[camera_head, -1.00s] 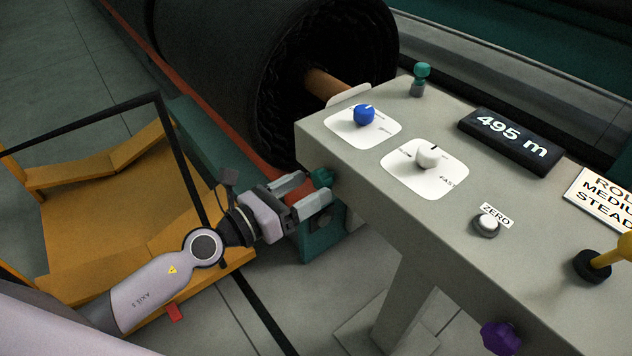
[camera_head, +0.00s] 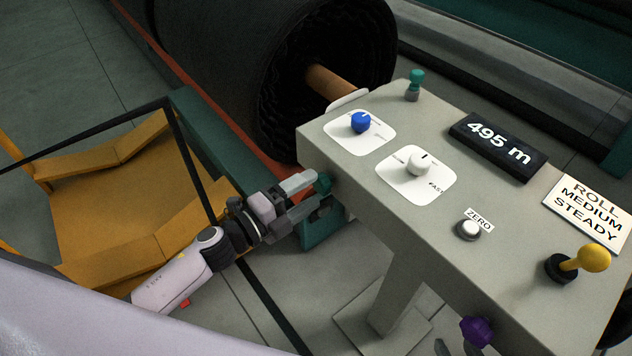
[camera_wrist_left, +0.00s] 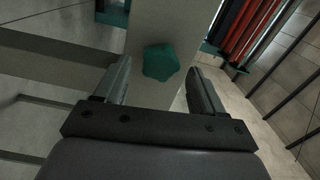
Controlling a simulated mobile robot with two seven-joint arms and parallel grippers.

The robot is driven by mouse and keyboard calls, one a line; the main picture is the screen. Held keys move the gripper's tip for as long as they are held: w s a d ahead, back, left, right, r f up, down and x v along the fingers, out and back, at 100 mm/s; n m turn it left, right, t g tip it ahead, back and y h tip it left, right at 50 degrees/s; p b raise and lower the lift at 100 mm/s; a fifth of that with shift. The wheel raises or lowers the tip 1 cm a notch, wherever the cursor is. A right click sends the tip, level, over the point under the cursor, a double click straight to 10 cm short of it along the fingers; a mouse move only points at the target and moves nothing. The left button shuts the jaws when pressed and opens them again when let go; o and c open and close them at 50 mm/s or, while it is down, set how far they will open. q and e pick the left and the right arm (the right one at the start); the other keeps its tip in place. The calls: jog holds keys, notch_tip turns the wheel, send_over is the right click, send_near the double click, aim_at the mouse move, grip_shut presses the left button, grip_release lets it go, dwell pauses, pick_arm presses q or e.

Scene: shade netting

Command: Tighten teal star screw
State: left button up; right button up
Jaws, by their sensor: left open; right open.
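The teal star screw (camera_head: 323,184) sits on the left end face of the grey console (camera_head: 350,190). In the left wrist view the star screw (camera_wrist_left: 161,63) shows whole, between the two fingers. My left gripper (camera_head: 309,192) is open, with its fingertips at the screw, one on each side. I cannot tell whether they touch it. My right gripper (camera_head: 456,347) shows only in part at the bottom edge, open, below a purple knob.
On the console are a blue dial (camera_head: 361,122), a white dial (camera_head: 419,164), a teal-topped post (camera_head: 415,84), a 495 m display (camera_head: 497,146), a ZERO button (camera_head: 468,230) and a yellow lever (camera_head: 592,258). A purple knob (camera_head: 476,331) juts from its front. A black netting roll (camera_head: 250,70) lies behind.

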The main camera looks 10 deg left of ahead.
pick_arm(q)
jog(key=shift+w+d, duration=0.1)
jog(key=shift+x, duration=1.3)
grip_shut()
jog(key=shift+f+m+b, duration=0.1)
jog(key=shift+m+b, duration=0.3)
grip_release()
jog(key=shift+p+v, duration=0.3)
jog(key=shift+v, duration=2.3)
